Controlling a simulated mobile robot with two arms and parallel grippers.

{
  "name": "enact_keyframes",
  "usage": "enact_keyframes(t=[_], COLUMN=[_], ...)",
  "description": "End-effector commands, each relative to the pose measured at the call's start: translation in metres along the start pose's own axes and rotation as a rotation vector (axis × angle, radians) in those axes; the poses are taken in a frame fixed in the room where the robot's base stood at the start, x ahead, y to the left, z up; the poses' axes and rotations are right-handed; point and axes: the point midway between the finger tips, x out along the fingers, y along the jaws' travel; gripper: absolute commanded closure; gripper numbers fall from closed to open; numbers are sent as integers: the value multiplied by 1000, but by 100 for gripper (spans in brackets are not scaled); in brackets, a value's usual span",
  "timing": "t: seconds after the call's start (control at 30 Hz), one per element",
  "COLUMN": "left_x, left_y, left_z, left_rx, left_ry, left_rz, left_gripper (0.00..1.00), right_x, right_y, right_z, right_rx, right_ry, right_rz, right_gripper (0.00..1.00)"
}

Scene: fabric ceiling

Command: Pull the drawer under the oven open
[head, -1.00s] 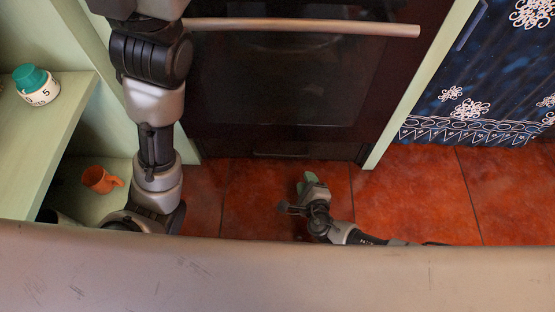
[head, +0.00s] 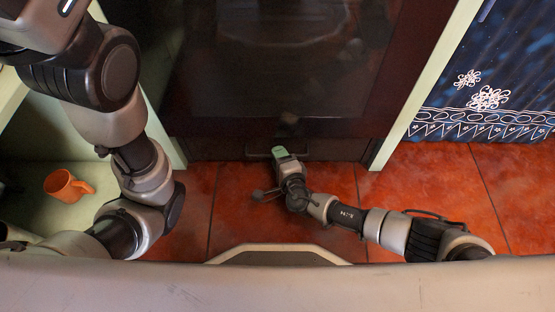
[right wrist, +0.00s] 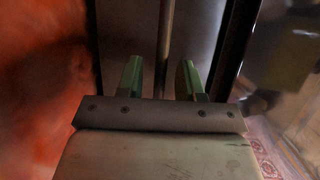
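The drawer is the low dark panel under the oven (head: 290,60). Its slim dark handle (head: 258,154) shows in the head view just above the floor. My right gripper (head: 281,153) is at this handle, low in front of the drawer. In the right wrist view my right gripper (right wrist: 160,68) has its two green fingers apart. The handle bar (right wrist: 166,40) runs between them, with gaps visible on both sides. The drawer front (right wrist: 190,35) lies behind the bar and looks closed. My left arm is at the left of the head view; its gripper is not visible.
An orange mug (head: 62,186) sits on the pale green lower shelf (head: 85,215) at the left. A pale green cabinet post (head: 425,85) and a blue patterned panel (head: 490,90) stand to the right. The red tiled floor (head: 425,180) before the oven is clear at the right.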

Motion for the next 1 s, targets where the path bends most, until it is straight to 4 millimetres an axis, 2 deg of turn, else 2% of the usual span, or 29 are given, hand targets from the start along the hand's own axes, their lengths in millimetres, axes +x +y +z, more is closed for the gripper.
enact_keyframes(t=[0.13, 0.4, 0.43, 0.67, 1.0], left_x=[-8, -7, -7, -7, -6], left_y=[2, 2, 2, 2, 2], left_z=[-2, -2, -2, -2, -2], left_rx=[0, 0, 0, 0, 0], left_ry=[0, 0, 0, 0, 0], left_rz=[0, 1, 1, 1, 1], left_gripper=[8, 8, 8, 8, 8], right_x=[10, 12, 12, 11, 10], right_y=[1, -1, -1, 0, 0], right_z=[0, 0, 0, 0, 0], right_rx=[0, 1, 1, 1, 1], right_ry=[1, 0, 0, 0, 0], right_rz=[0, 1, 1, 1, 1], right_gripper=[63, 63, 65, 100, 100])
